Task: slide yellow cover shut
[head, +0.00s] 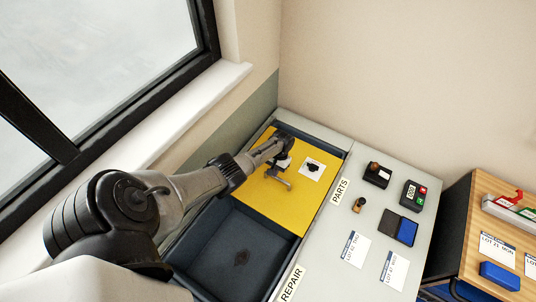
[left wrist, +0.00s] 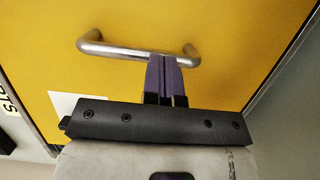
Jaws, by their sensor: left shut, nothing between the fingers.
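The yellow cover (head: 295,205) lies over the far part of a dark grey bin (head: 235,250); the near part of the bin is uncovered, with a dark mark on its floor. A silver bar handle (head: 279,180) stands on the cover. My left gripper (head: 284,163) is at the handle, shut with nothing between its fingers. In the left wrist view its purple fingertips (left wrist: 166,72) are close together against or just beside the handle bar (left wrist: 120,48), near one end; I cannot tell whether they touch. My right gripper is not in view.
A blue ink pad (head: 406,232), a stamp, black devices and paper cards lie there. The window sill (head: 150,135) runs along the left. A wooden-topped desk (head: 510,210) is far right.

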